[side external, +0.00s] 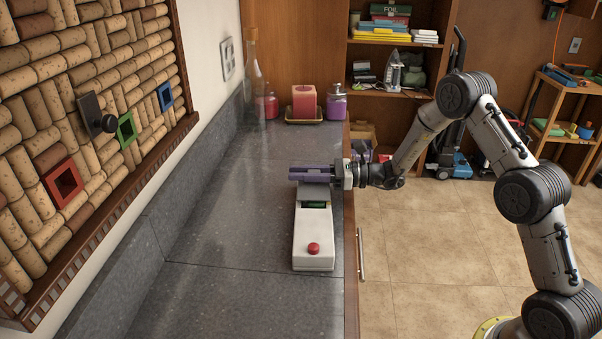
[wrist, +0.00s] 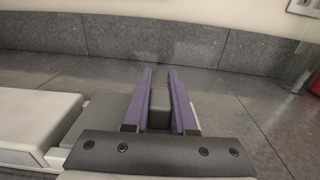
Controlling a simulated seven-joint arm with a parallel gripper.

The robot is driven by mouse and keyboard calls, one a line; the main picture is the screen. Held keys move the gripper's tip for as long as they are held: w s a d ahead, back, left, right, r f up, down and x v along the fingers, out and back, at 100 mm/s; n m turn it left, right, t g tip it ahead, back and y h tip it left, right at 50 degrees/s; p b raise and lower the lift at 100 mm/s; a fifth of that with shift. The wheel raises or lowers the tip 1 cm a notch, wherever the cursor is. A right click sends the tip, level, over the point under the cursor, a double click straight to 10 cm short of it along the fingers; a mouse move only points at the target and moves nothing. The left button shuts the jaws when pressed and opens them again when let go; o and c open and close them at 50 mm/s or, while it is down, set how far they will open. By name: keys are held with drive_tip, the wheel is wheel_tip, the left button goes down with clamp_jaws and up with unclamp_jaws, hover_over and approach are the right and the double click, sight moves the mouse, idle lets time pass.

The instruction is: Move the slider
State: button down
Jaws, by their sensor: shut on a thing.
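My gripper (side external: 305,173) is over the far end of the box and hides the slider in the side view. In the wrist view, my gripper's two purple fingers (wrist: 160,85) are shut on a dark grey block, the slider (wrist: 159,108). The fingers lie along both of its sides. The white raised part of the box (wrist: 35,115) shows at left, with a grey recessed face (wrist: 100,118) between it and the fingers.
The dark counter (side external: 215,220) has free room left of the box and in front of it. A clear bottle (side external: 253,85), a pink candle (side external: 304,100) and jars stand at the back. A cork board with coloured frames (side external: 63,182) hangs on the left wall.

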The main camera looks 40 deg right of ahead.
sight(301, 214)
drive_tip(key=s+a, duration=0.2)
drive_tip(key=s, duration=0.1)
drive_tip(key=s+a, duration=0.5)
drive_tip(key=s, duration=0.1)
drive_tip(key=shift+a, duration=0.4)
drive_tip(key=c, duration=0.7)
unclamp_jaws()
drive_tip(key=shift+d, duration=0.15)
drive_tip(key=v, duration=1.3)
drive_tip(key=shift+s+d, duration=0.2)
drive_tip(key=shift+s, duration=0.05)
